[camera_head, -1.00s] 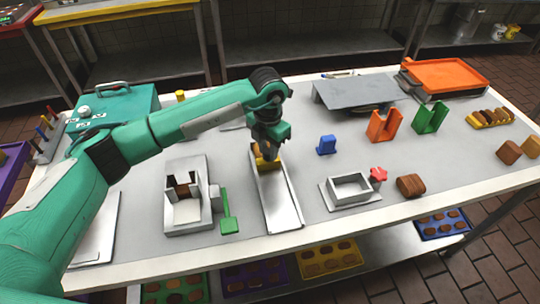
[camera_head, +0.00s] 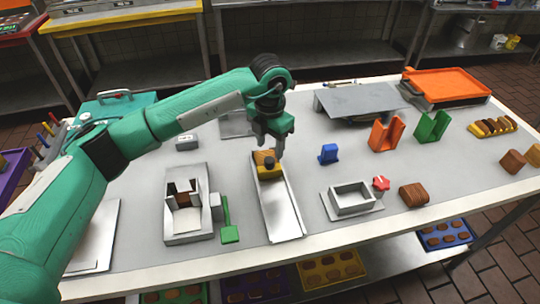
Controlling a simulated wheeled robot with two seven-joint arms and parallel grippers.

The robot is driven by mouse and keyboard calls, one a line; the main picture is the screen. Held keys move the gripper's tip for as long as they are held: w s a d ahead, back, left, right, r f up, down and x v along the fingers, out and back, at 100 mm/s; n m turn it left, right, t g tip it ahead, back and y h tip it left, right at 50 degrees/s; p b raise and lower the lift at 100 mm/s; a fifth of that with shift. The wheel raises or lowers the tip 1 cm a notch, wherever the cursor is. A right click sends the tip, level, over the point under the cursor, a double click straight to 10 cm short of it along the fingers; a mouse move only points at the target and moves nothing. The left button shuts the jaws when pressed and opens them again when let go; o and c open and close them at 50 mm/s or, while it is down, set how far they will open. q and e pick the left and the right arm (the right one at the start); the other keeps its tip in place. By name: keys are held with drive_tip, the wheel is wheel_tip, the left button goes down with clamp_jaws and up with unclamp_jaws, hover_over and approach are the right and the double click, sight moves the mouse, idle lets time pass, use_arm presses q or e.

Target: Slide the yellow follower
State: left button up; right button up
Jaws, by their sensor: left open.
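The yellow follower (camera_head: 266,171) sits at the far end of a long grey channel (camera_head: 281,212) and has a dark knob on top. Something brown lies just behind it in the channel. My left gripper (camera_head: 268,150) is open, fingers pointing down, above and just behind the follower's knob. I cannot tell whether the fingers touch anything. My right gripper is not in view.
A grey box fixture (camera_head: 187,224) with a green lever (camera_head: 228,232) stands left of the channel. Orange (camera_head: 386,133) and green (camera_head: 432,125) holders stand further right.

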sight(270, 160)
use_arm(q)
wheel_tip(270, 160, up, 9)
drive_tip(key=b, duration=0.1)
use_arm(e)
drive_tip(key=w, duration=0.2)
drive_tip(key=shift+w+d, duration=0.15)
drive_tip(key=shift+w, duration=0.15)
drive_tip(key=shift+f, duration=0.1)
